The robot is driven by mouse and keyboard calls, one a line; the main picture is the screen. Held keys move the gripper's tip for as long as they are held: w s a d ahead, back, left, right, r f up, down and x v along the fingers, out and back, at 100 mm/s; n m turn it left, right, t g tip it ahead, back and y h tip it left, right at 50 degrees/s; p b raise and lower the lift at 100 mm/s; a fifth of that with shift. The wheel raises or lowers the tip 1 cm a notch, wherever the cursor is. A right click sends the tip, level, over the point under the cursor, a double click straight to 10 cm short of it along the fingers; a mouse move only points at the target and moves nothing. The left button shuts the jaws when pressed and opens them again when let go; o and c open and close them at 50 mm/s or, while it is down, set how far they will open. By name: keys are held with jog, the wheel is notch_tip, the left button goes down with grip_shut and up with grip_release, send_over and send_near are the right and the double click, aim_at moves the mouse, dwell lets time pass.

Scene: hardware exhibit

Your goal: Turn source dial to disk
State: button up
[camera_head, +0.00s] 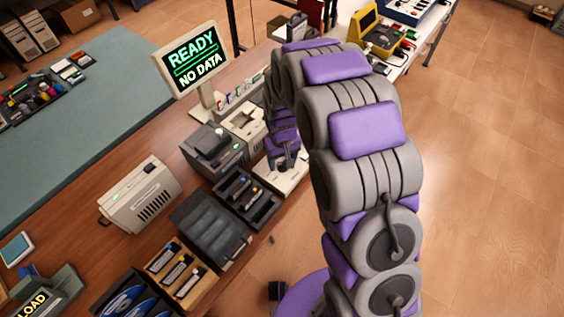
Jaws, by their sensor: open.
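My gripper (284,165) hangs at the end of my purple and grey arm, pointing down, and is open. It is over a low white device (292,183) near the front edge of the wooden bench. Gripper and arm cover part of this device. I cannot make out a source dial or its setting; it may be hidden behind the gripper. I cannot tell whether the gripper touches anything.
Left of the gripper are a dark grey device (213,150), a beige device (244,121) and a black tray (246,198) of small parts. A beige box (140,194) and a grey case (210,228) stand nearer. Open tiled floor (485,150) lies to the right.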

jog(key=shift+f, duration=0.45)
jog(key=c, duration=1)
